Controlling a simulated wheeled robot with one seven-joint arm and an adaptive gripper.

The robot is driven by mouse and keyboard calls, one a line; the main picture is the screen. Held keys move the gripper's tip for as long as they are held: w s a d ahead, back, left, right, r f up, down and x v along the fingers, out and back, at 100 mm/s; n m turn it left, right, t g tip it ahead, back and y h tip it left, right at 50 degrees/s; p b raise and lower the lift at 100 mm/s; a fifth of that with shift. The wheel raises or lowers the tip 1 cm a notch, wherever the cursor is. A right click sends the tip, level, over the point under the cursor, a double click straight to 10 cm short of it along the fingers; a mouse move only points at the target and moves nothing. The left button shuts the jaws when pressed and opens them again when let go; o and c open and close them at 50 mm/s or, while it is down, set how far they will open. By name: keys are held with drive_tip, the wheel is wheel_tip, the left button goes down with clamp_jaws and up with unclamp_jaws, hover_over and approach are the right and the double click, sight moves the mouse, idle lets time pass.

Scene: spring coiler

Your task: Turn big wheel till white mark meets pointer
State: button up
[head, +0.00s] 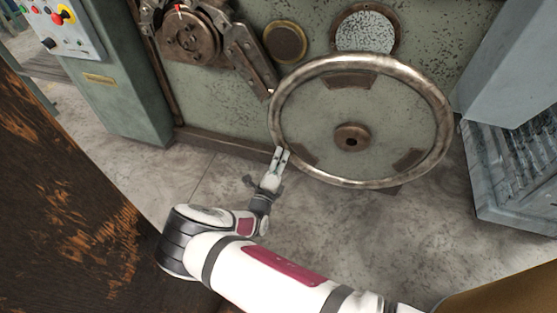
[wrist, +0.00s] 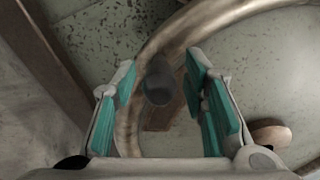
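The big wheel (head: 352,63) is a round worn metal rim around a grey-green disc with brown patches and a brown hub (head: 352,137). My gripper (head: 281,153) is at the lower left of the rim. In the wrist view my gripper (wrist: 160,88) is open, its teal-padded fingers either side of a dark round knob (wrist: 158,86) in front of the rim (wrist: 135,100). Gaps show between the knob and both pads. A small pale spot (head: 270,91) shows by the rim's left edge; I cannot tell whether it is the white mark or the pointer.
A brown mechanism (head: 190,38) with a jointed bar stands upper left of the wheel. A control cabinet (head: 110,80) is at left, a grey machine (head: 515,130) at right. A rusty brown panel (head: 70,200) fills the near left. The floor (head: 400,230) before the wheel is clear.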

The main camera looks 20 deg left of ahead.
drive_tip(key=s, duration=1.2)
drive_tip(key=shift+a, duration=0.2)
